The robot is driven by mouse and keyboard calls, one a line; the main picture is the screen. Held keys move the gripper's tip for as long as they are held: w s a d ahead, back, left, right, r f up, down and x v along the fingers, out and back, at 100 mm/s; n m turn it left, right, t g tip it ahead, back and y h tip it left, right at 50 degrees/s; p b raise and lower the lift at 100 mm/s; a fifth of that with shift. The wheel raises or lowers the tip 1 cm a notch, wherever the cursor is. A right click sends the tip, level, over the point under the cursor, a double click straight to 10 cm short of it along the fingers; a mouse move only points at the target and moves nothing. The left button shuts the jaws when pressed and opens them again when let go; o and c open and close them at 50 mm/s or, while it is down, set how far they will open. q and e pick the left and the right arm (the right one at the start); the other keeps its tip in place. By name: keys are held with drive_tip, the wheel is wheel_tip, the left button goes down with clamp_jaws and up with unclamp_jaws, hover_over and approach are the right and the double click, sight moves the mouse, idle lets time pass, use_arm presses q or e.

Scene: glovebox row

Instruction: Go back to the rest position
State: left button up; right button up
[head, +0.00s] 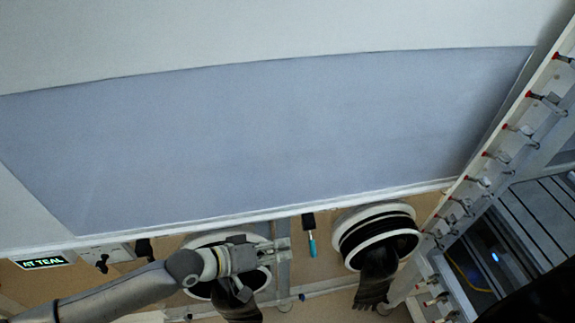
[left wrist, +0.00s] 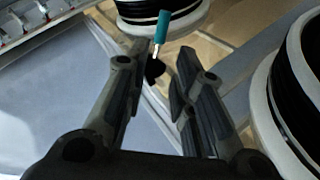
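My left gripper (head: 286,250) reaches in from the lower left in front of the left glove port (head: 190,242). Its two fingers stand apart in the left wrist view (left wrist: 160,75), with nothing between them. A small tool with a teal handle and black end (head: 312,243) is just right of the gripper in the head view. In the left wrist view the tool (left wrist: 162,27) shows beyond the fingertips, apart from them as far as I can tell. My right gripper is not in view.
A right glove port (head: 365,216) with a dark hanging glove (head: 374,285) is to the right. A large blue-grey panel (head: 270,140) spans above. A rail with red-tipped fittings (head: 505,128) runs along the right. A green lit sign (head: 43,262) is at lower left.

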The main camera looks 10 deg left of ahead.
use_arm(q)
drive_tip(key=s+d+m+y, duration=0.2)
drive_tip(key=s+d+m, duration=0.1)
drive_tip(key=s, duration=0.2)
drive_tip(key=s+a+g+y, duration=0.4)
drive_tip(key=s+a+y, duration=0.3)
drive_tip(key=s+a, duration=0.7)
wheel_tip(320, 180, down, 28)
drive_tip(key=a+r+g, duration=0.1)
drive_tip(key=a, duration=0.1)
drive_tip(key=s+a+f+g, duration=0.1)
drive_tip(key=s+a+f, duration=0.2)
drive_tip(key=s+f, duration=1.3)
drive_tip(key=shift+s+f+y, duration=0.2)
drive_tip(key=shift+y, duration=0.2)
